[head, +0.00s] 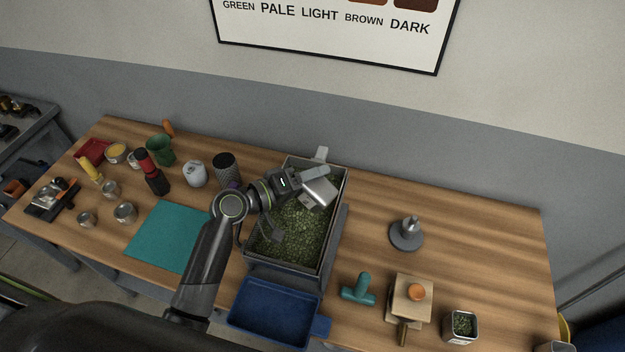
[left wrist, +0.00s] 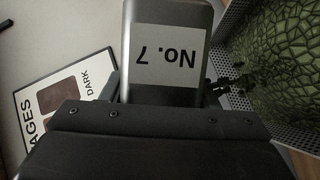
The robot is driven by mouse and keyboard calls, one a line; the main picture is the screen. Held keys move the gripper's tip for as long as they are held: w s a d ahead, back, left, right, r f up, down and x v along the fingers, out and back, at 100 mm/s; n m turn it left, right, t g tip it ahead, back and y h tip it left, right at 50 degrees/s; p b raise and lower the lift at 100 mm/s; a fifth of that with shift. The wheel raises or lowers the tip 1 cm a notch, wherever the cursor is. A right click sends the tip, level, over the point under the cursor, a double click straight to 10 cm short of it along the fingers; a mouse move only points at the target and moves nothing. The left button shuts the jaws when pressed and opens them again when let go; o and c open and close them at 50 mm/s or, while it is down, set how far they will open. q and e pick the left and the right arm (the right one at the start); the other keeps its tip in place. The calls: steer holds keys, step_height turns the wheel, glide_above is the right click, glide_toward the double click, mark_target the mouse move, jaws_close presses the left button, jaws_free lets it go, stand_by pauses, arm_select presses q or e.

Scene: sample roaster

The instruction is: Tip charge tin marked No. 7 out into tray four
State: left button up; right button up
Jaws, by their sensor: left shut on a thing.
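My left gripper (head: 307,185) is shut on a silver metal tin (head: 321,191) and holds it tilted over the far right part of a grey tray (head: 288,268). In the left wrist view the tin (left wrist: 165,20) shows a white label reading "No. 7", upside down in the picture. The tin's inside is hidden. The tray holds a layer of green beans (head: 300,230), which also show in the left wrist view (left wrist: 275,45). I cannot read a number on the tray. My right gripper is not in view.
A blue bin (head: 272,338) stands in front of the tray. A teal tool (head: 359,289), a wooden block stand (head: 410,300) and a tin of green beans (head: 461,326) are at right. A teal mat (head: 165,236), several small tins and cups are at left.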

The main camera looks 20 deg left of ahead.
arm_select(q)
steer(key=shift+w+a+f+n+h+b, duration=0.15)
steer(key=shift+f+n+h+b, duration=0.25)
steer(key=shift+f+n+b, duration=0.4)
steer(key=n+b, duration=0.1)
steer(key=b, duration=0.1)
steer(key=a+f+n+t+h+b, duration=0.1)
steer(key=n, duration=0.1)
steer(key=shift+w+n+b, duration=0.1)
steer(key=shift+n+b, duration=0.2)
steer(key=shift+b, duration=0.05)
steer(key=n, duration=0.1)
steer(key=n+t+b, duration=0.1)
steer(key=shift+w+a+n+h+b, duration=0.1)
steer(key=shift+a+n+h+b, duration=0.15)
steer(key=shift+n+h+b, duration=0.05)
steer(key=shift+w+a+r+n+t+b, duration=0.1)
steer(key=shift+a+n+t+b, duration=0.1)
steer(key=shift+n, duration=0.4)
steer(key=shift+a+r+n+t+b, duration=0.1)
steer(key=shift+n+t+b, duration=0.1)
steer(key=shift+n, duration=0.4)
step_height(320, 180, up, 3)
steer(key=shift+r+p, duration=0.1)
steer(key=shift+p, duration=1.05)
